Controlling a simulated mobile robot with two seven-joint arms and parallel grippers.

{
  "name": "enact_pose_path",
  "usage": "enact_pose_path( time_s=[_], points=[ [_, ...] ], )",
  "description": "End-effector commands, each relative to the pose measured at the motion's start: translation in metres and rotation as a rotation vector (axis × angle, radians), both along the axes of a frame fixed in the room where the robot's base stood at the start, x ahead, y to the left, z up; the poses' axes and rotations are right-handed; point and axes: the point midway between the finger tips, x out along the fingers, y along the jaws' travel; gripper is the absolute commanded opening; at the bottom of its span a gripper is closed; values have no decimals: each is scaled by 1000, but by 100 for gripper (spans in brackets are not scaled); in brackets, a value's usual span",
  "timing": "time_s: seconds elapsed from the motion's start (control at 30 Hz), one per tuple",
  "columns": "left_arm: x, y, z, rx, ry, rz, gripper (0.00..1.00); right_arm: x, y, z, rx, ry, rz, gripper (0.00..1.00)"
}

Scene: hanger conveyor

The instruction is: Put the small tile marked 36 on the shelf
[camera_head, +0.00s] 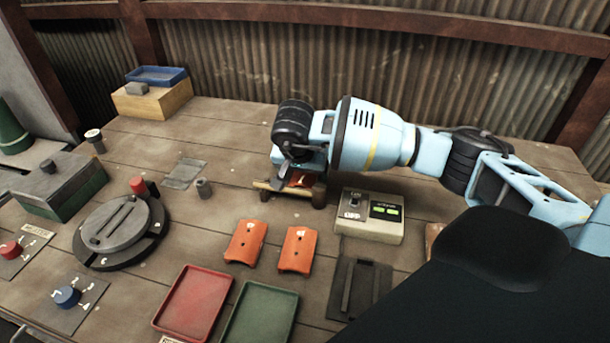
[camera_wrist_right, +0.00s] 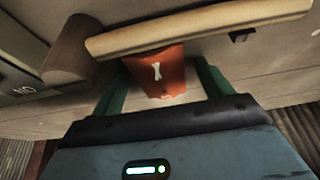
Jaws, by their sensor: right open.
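Two orange tiles lie on the table, a left one (camera_head: 245,242) and a right one (camera_head: 297,250). Their marks are too small to read. A third orange tile (camera_wrist_right: 157,72) is at a small wooden shelf (camera_head: 287,191), mostly hidden by my gripper in the head view. Its white mark is not legible as a number. The shelf's wooden bar (camera_wrist_right: 190,32) crosses above the tile in the right wrist view. My right gripper (camera_wrist_right: 162,82) is open, one green finger on each side of this tile, apart from it. My left gripper is not in view.
A control box (camera_head: 369,216) with a green display stands right of the shelf. A red tray (camera_head: 193,303) and a green tray (camera_head: 262,313) lie in front. A round dark turntable (camera_head: 120,230) is at left. A blue bin (camera_head: 156,75) sits on a wooden block behind.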

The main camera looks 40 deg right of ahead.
Motion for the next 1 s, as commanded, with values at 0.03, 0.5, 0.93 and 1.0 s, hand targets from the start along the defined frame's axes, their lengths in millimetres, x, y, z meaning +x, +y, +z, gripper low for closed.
enact_pose_path(
  time_s=[0.03, 0.5, 0.93, 1.0],
  points=[
    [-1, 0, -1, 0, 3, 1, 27, 0, 0, 0, 0, 0, 0, 78],
    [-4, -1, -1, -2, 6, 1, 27, 0, 0, 1, 0, 0, 0, 35],
    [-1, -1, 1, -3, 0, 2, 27, 1, 0, 15, 0, -5, -1, 24],
    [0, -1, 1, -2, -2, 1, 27, 1, 0, 26, 0, -6, 0, 24]
  ],
)
